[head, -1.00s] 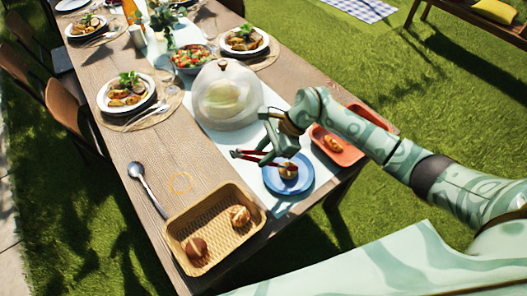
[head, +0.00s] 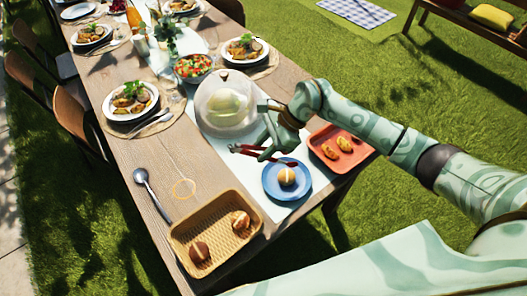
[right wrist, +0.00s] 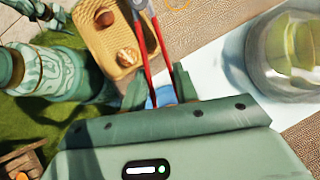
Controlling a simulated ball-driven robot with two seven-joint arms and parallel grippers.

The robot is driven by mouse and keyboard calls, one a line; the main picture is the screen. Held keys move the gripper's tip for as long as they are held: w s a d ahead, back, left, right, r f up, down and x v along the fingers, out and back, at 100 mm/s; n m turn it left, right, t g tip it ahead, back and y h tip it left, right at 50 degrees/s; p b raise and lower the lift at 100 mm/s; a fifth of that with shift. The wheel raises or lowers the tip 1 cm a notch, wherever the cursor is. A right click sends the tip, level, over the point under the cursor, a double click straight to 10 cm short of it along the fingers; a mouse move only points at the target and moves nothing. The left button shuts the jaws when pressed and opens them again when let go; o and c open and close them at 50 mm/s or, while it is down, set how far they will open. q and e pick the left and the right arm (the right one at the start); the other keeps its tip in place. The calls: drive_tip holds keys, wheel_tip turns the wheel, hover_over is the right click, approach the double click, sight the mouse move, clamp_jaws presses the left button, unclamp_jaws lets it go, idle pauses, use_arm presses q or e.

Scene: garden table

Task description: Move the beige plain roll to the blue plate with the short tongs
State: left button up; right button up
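The beige plain roll (head: 287,177) rests on the blue plate (head: 271,191) at the table's right edge. My right gripper (head: 267,150) is just beyond the plate, shut on the short red tongs (head: 243,150). The tongs lie across above the plate's far side, and a gap shows between them and the roll in the head view. In the right wrist view the tongs (right wrist: 148,50) run up from between my fingers, and a bit of the blue plate (right wrist: 165,96) shows behind. The roll is hidden there.
A wicker basket (head: 226,252) with two rolls stands at the near table end. An orange tray (head: 322,134) with pastries lies right of the plate. A glass dome (head: 215,112) stands left of my gripper.

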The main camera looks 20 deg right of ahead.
drive_tip(key=shift+r+p, duration=0.75)
drive_tip(key=shift+r, duration=1)
